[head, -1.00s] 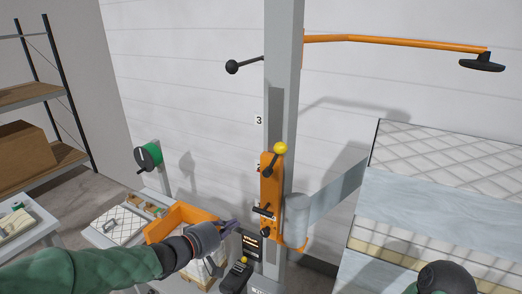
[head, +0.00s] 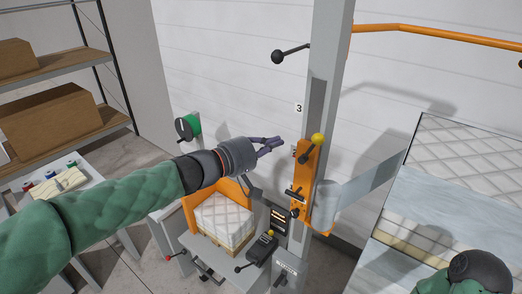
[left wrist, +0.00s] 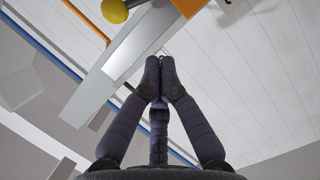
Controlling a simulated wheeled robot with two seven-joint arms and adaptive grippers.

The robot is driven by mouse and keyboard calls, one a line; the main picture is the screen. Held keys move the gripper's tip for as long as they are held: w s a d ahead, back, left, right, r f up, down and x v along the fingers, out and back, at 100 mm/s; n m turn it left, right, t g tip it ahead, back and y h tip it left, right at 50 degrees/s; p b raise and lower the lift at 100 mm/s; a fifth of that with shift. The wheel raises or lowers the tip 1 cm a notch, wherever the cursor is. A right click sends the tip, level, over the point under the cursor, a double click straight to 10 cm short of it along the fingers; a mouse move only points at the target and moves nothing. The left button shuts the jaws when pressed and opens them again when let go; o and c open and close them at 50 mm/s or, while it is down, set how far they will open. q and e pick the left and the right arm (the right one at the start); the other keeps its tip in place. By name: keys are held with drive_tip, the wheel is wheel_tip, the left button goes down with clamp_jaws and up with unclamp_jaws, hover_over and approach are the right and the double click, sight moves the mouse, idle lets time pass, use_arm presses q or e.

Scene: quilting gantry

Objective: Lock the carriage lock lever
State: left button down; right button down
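The orange carriage (head: 312,172) sits on the grey upright post (head: 327,100). A lever with a yellow ball (head: 318,140) is on its upper part, tilted with the ball up and right; I take this as the carriage lock lever. The yellow ball also shows at the top of the left wrist view (left wrist: 115,11), beside an orange edge of the carriage (left wrist: 188,5). My left gripper (head: 276,145) is just left of the lever, apart from it. Its fingertips (left wrist: 160,62) meet with nothing visible between them. My right gripper is out of view.
Lower on the carriage is a black handle (head: 296,194). A black-knobbed rod (head: 278,56) sticks out higher up. Below stand an orange bin (head: 192,207), a quilted stack (head: 224,217) and a black box with a yellow knob (head: 262,247). Quilted panels (head: 455,155) stand right.

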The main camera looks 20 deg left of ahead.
sight(310, 149)
use_arm(q)
drive_tip(key=shift+w+d+f+b, duration=0.25)
drive_tip(key=shift+w+d+b, duration=0.25)
drive_tip(key=shift+d, duration=0.45)
drive_tip(key=shift+w+d+f+b, duration=0.25)
drive_tip(key=shift+w+d, duration=0.4)
drive_tip(key=shift+d, duration=0.35)
drive_tip(key=shift+w+d+f+b, duration=0.25)
drive_tip(key=shift+w+d+b, duration=0.25)
drive_tip(key=shift+d, duration=0.45)
drive_tip(key=shift+d, duration=0.1)
drive_tip(key=p, duration=0.1)
drive_tip(key=d+p, duration=0.1)
drive_tip(key=p, duration=0.1)
drive_tip(key=shift+s+d+f, duration=0.15)
drive_tip(key=shift+s+d, duration=0.05)
drive_tip(key=shift+d, duration=0.1)
